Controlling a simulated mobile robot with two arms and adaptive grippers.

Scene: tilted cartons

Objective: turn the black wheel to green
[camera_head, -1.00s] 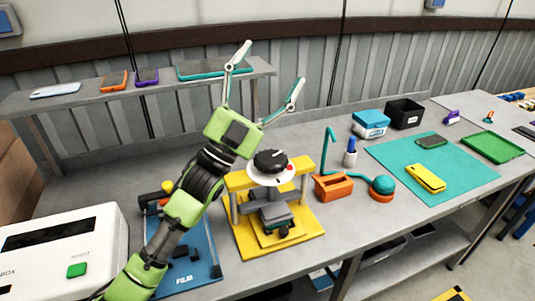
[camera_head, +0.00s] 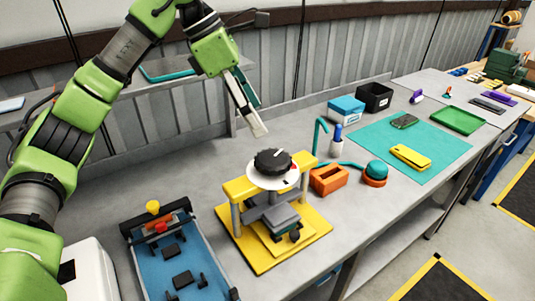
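The black wheel (camera_head: 272,160) sits on a round white disc (camera_head: 262,178) on top of the yellow stand (camera_head: 240,188). A pale pointer line shows on the wheel's top, and a red mark shows on the disc's right side. No green mark is visible to me. My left gripper (camera_head: 258,125) hangs above and slightly behind the wheel, fingers pointing down and apart from it. Its fingers are seen nearly side-on and overlap, so the gap between them is unclear. Nothing is visible in them. My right gripper is out of view.
A blue tray (camera_head: 165,270) with small dark parts lies left of the stand. An orange box (camera_head: 328,180), a teal dome button (camera_head: 376,171) and a teal hooked rod (camera_head: 318,135) stand to its right. The shelf (camera_head: 215,85) is behind.

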